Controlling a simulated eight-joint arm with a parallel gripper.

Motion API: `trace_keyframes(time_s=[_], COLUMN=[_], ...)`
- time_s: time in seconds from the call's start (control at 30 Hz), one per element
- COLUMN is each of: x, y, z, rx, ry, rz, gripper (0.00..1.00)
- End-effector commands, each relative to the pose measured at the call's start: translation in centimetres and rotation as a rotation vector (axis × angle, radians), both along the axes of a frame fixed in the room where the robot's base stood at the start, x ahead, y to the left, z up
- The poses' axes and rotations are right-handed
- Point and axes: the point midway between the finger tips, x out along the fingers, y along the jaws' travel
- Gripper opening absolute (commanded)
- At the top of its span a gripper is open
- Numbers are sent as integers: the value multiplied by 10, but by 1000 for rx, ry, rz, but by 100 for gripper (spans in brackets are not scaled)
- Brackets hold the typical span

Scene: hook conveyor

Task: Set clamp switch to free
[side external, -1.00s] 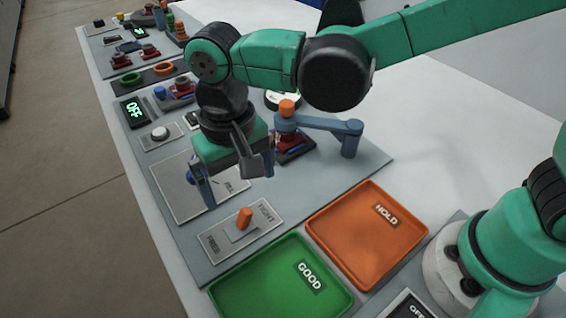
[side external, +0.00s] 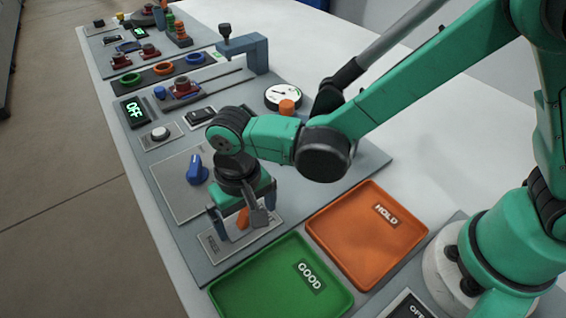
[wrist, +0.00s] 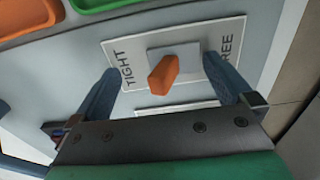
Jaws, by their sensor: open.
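The clamp switch is an orange lever (side external: 243,218) on a pale plate (wrist: 195,31) marked TIGHT and FREE. In the wrist view the orange lever (wrist: 163,76) stands near the plate's middle, with TIGHT on the left and FREE on the right. Which word it leans toward is hard to tell. My gripper (wrist: 160,68) is open, pointing down over the plate, with one finger toward each word and the lever between them. Gaps show between lever and fingers. In the side view my gripper (side external: 242,222) partly covers the plate and the TIGHT word.
A green GOOD tray (side external: 270,290) and an orange HOLD tray (side external: 345,240) lie close in front and right. A blue knob (side external: 196,170) stands on a plate behind my gripper.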

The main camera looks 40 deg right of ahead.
Motion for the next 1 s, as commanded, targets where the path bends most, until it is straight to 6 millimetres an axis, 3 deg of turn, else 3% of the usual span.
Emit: trace_keyframes(time_s=[1.0], x=[0], y=[22], z=[0], rx=[0], ry=[0], rz=[1], gripper=[100])
